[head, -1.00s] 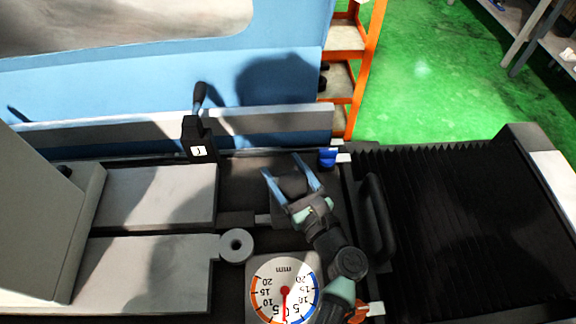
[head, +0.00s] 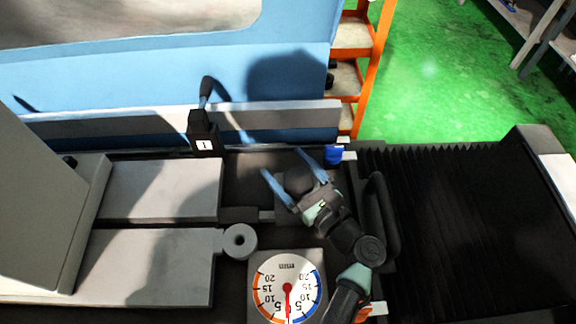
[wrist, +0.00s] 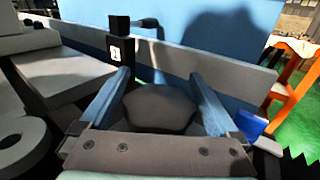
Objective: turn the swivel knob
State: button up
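A dark, rounded knob (head: 298,181), which I take to be the swivel knob, stands on the dark machine bed right of the grey plates. In the wrist view the knob (wrist: 160,108) fills the space between my fingers and shows a flat-sided outline. My gripper (head: 285,161) is open, with one blue finger on each side of the knob. In the wrist view the gripper (wrist: 160,74) has its fingertips reaching past the knob. I cannot tell whether either finger touches it. The gripper body hides the knob's near side and base.
A black lever (head: 205,125) stands at the back left, beyond the fingertips. A round mm dial (head: 270,285) and a grey ring (head: 240,241) lie nearer. A black handle (head: 382,220) and ribbed bellows (head: 460,230) are to the right. A small blue part (head: 334,154) is close to the right finger.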

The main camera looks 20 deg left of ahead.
jog(key=b+v, duration=0.1)
jog(key=v, duration=1.2)
jog(key=shift+b, duration=0.3)
